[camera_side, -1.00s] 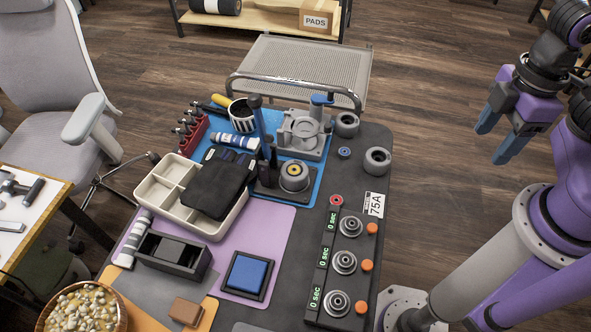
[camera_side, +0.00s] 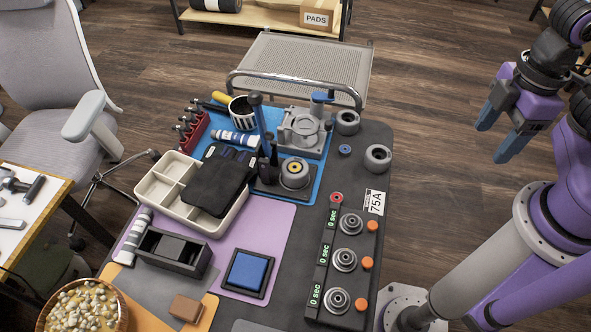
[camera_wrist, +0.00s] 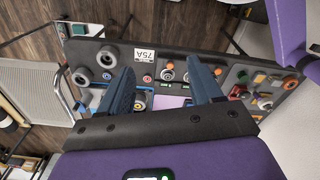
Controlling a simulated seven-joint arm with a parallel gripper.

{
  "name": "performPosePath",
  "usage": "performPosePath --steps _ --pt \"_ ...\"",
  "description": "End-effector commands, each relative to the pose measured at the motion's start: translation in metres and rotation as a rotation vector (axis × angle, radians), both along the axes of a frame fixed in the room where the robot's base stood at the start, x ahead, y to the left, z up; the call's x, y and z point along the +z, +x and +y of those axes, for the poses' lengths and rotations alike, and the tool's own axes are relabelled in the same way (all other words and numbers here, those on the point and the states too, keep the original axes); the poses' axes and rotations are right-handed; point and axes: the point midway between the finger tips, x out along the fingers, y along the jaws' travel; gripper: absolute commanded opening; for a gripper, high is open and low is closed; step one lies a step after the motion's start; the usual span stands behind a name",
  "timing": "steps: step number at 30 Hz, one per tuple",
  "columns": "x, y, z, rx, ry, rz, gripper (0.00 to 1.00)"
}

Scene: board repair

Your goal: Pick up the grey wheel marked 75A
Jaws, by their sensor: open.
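A grey wheel (camera_side: 377,158) lies at the right edge of the dark work table, just behind a white card reading 75A (camera_side: 375,203). A similar grey wheel (camera_side: 347,122) lies farther back. No marking is legible on either wheel. The wrist view shows the wheel nearer the card (camera_wrist: 107,57), the other wheel (camera_wrist: 81,76) and the card (camera_wrist: 144,55). My gripper (camera_side: 499,133) is open and empty, well to the right of the table and apart from both wheels. Its two blue fingers (camera_wrist: 160,70) are spread in the wrist view.
A row of timed stations with bearings (camera_side: 344,262) and orange knobs lies in front of the card. A metal rail (camera_side: 295,83) rises behind the table.

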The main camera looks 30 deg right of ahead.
Motion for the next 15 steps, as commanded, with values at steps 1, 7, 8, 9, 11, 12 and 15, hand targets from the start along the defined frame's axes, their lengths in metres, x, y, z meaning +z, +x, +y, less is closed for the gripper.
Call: performPosePath --steps 1,7,8,9,11,12,15 --pt "0.000 0.000 0.000 0.000 0.000 0.000 0.83" --pt "0.000 0.000 0.000 0.000 0.000 0.000 0.84" --pt "0.000 0.000 0.000 0.000 0.000 0.000 0.84" --pt "0.000 0.000 0.000 0.001 -0.001 0.000 0.84" --pt "0.000 0.002 0.002 0.008 -0.008 -0.001 0.84" --pt "-0.001 0.004 0.003 0.019 -0.020 -0.002 0.84" --pt "-0.004 0.014 0.013 0.075 -0.073 -0.010 0.84"
